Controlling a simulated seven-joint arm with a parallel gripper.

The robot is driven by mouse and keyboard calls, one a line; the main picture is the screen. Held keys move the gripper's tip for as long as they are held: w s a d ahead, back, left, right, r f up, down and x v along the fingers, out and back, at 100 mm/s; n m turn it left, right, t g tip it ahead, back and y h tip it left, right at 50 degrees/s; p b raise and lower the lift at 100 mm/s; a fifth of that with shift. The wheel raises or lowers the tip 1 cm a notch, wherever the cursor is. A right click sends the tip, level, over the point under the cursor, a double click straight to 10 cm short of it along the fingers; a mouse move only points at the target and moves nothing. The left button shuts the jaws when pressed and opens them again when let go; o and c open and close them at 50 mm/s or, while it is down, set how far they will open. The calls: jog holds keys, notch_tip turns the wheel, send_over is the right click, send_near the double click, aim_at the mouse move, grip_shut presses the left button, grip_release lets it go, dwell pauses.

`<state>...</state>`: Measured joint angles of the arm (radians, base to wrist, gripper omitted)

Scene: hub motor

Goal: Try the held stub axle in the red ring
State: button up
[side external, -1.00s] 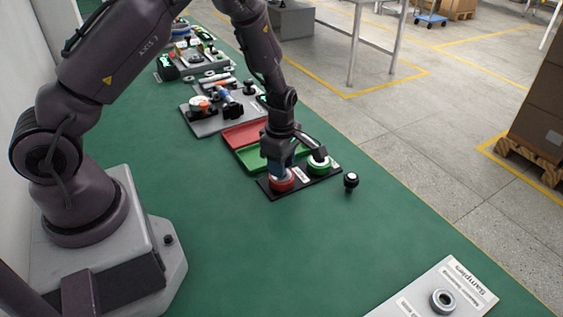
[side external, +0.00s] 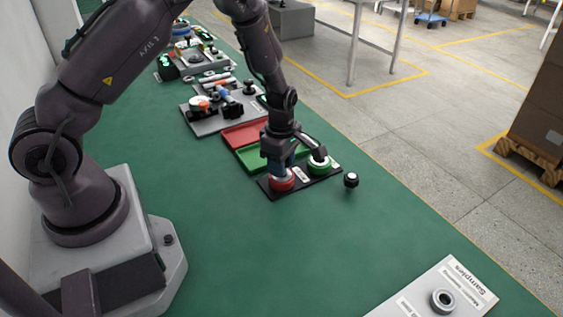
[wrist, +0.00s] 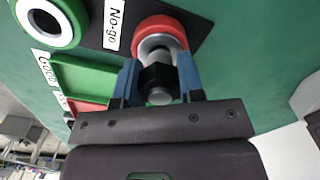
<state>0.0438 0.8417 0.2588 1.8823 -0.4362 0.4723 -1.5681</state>
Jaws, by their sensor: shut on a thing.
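The red ring (side external: 282,182) sits on a black plate (side external: 265,190) beside the green ring (side external: 319,166). In the wrist view the red ring (wrist: 160,27) is straight ahead of my fingers, next to a "No-go" label. My gripper (side external: 279,169) is over the red ring, its blue fingers shut on the stub axle (wrist: 158,77). The axle shows a black collar and a grey metal part that reaches the red ring. I cannot tell whether its far end is inside the bore or only resting against it. The green ring (wrist: 45,20) is empty.
A red tray (side external: 246,133) and a green tray (side external: 240,157) lie behind the plate. Another dark part with a white top (side external: 351,181) stands to the right of the plate. A samples board (side external: 470,285) with a ring lies at the front right. The green bench in front is clear.

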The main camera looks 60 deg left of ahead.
jog(key=shift+f, duration=0.45)
dwell(1.1)
jog(key=shift+r, duration=0.2)
jog(key=shift+r, duration=0.4)
jog(key=shift+r, duration=0.15)
jog(key=shift+r, duration=1.85)
